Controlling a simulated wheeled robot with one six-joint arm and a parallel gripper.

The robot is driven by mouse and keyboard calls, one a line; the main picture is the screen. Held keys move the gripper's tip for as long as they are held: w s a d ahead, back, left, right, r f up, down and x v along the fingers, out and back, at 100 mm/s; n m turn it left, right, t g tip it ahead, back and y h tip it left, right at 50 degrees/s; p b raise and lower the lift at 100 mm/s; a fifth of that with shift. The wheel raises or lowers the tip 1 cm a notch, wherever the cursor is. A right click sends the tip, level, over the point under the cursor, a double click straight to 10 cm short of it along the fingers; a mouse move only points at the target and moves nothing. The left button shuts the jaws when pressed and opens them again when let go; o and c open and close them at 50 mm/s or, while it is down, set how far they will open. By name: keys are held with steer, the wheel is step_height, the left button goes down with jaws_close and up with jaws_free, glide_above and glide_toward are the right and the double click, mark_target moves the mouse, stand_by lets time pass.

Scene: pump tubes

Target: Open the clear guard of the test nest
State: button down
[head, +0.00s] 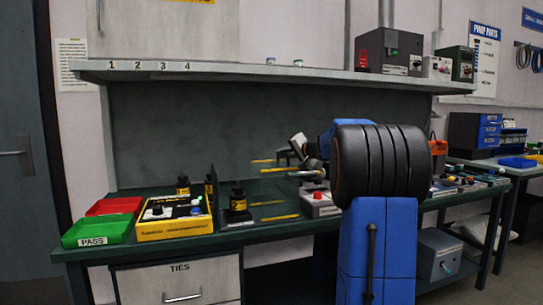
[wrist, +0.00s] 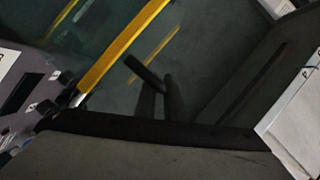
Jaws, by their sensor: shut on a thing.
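The clear guard (head: 268,188) is a see-through panel with yellow edge strips, in the middle of the bench in the head view. In the wrist view a yellow strip (wrist: 122,48) of it runs diagonally past dark glass-like panel. My gripper (head: 296,172) is at the right end of the guard's upper strip, shut on a part of the guard, probably its handle. The dark fingers (wrist: 160,88) show in the wrist view; the held part is mostly hidden. A grey control box (head: 320,204) with a red button stands just right of the guard. I cannot tell how far the guard is lifted.
A yellow tray of parts (head: 175,229), a green PASS bin (head: 97,232) and a red bin (head: 114,206) stand to the left. A shelf (head: 250,73) runs above the bench.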

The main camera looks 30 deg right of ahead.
steer(key=shift+s+d+f, duration=0.1)
steer(key=shift+s+d, duration=0.1)
steer(key=shift+d, duration=0.4)
steer(key=c, duration=1.8)
jaws_free()
steer(key=shift+c, duration=0.2)
steer(key=a+v, duration=0.1)
steer(key=v, duration=1.6)
steer(key=shift+s+d, duration=0.2)
steer(key=shift+d, duration=0.3)
